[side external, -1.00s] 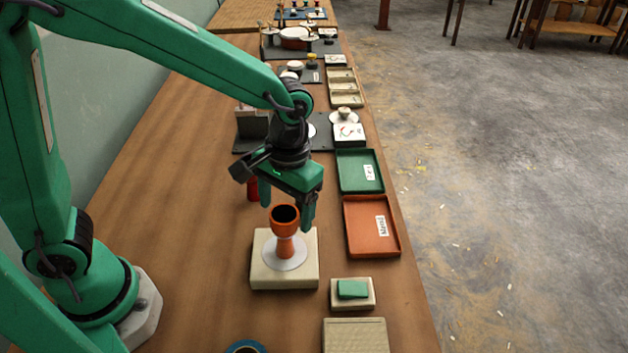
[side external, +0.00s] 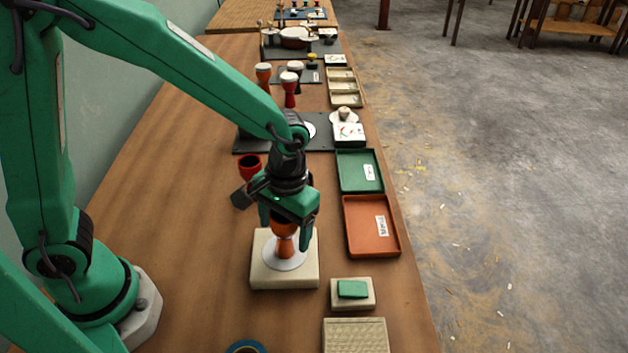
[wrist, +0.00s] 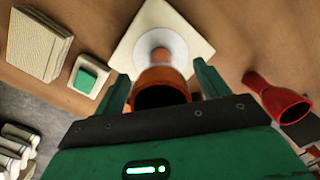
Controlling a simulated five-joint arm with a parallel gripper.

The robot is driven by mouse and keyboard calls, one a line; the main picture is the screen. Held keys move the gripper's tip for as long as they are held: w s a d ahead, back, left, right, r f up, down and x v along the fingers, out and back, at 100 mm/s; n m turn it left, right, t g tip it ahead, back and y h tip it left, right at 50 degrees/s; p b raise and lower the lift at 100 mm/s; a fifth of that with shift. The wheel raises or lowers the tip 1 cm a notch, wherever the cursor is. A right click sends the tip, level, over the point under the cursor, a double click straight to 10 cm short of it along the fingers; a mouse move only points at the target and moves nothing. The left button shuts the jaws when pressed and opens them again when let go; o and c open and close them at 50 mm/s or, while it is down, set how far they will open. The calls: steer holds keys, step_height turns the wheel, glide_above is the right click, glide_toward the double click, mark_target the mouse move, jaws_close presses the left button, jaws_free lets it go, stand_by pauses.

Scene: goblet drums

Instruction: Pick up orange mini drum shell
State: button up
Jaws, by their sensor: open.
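The orange mini drum shell (side external: 285,246) stands upright on a white disc (side external: 298,259) on a cream square block (side external: 262,276). Its dark open bowl faces up, and the gripper hides part of the bowl in the side view. My gripper (side external: 284,232) is open and points down, with one finger on each side of the bowl. In the wrist view the orange shell (wrist: 161,80) sits between the two green fingers of my gripper (wrist: 161,90). I cannot tell whether either finger touches it.
A red drum shell (side external: 250,170) stands behind and left of my gripper; it also shows in the wrist view (wrist: 281,98). An orange tray (side external: 358,245) and a green tray (side external: 350,182) lie to the right. A green pad (side external: 352,289) lies on a small block in front. Table left of the block is clear.

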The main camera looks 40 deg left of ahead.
steer(key=c, duration=1.1)
steer(key=shift+c, duration=0.2)
steer(key=shift+r, duration=0.1)
steer(key=shift+r, duration=0.85)
step_height(320, 180, up, 2)
steer(key=shift+r, duration=0.1)
steer(key=s+d+r, duration=0.6)
steer(key=s+r, duration=0.1)
steer(key=s, duration=0.2)
steer(key=shift+s+d, duration=0.3)
